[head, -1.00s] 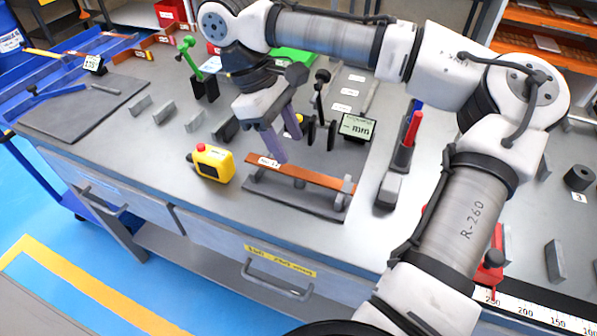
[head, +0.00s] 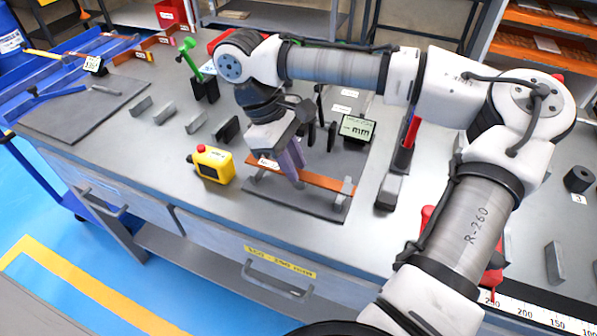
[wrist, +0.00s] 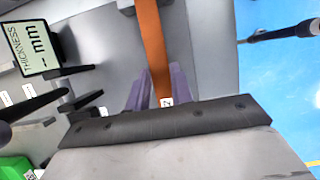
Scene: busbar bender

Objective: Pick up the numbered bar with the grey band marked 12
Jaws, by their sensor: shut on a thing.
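A flat copper-coloured bar (head: 322,181) lies across a low grey stand (head: 297,203) with upright supports at its ends. A small white label on it is half hidden; its number and any grey band cannot be read clearly. My gripper (head: 293,175) reaches down from above onto the bar, its purple fingers on either side. In the wrist view the bar (wrist: 152,40) runs between the fingers of my gripper (wrist: 152,88), which is shut on it. The bar appears still level with its supports.
A thickness display (head: 357,129) and dark upright plates stand behind. A red-handled tool (head: 411,135) is to the right. The bench's front edge is close.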

